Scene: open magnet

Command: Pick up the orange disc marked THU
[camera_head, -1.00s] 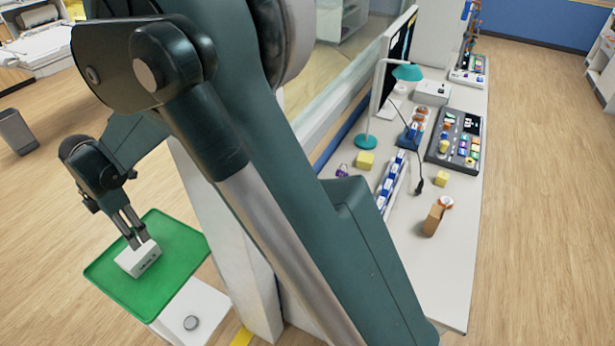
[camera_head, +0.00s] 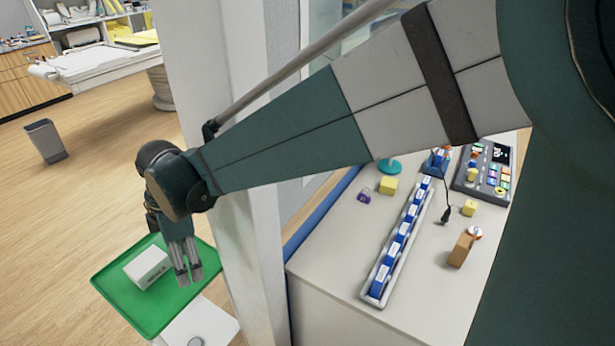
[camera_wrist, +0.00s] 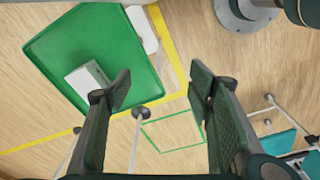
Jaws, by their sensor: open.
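A small orange-and-white round thing (camera_head: 474,232) sits by the top of a brown block (camera_head: 461,250) on the white counter, at the right of the head view. It may be the orange disc, but I cannot read any marking on it. My gripper (camera_head: 190,279) is far to the left of it, above the right part of the green tray. In the wrist view my gripper (camera_wrist: 160,88) has its fingers apart with nothing between them. The disc does not show in the wrist view.
A white box (camera_head: 148,267) lies on the green tray (camera_head: 125,311). The counter holds a long rack of blue-and-white boxes (camera_head: 401,240), yellow blocks (camera_head: 388,185), a black cable (camera_head: 446,212) and a grey panel (camera_head: 485,172). A white pillar (camera_head: 228,120) stands between tray and counter.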

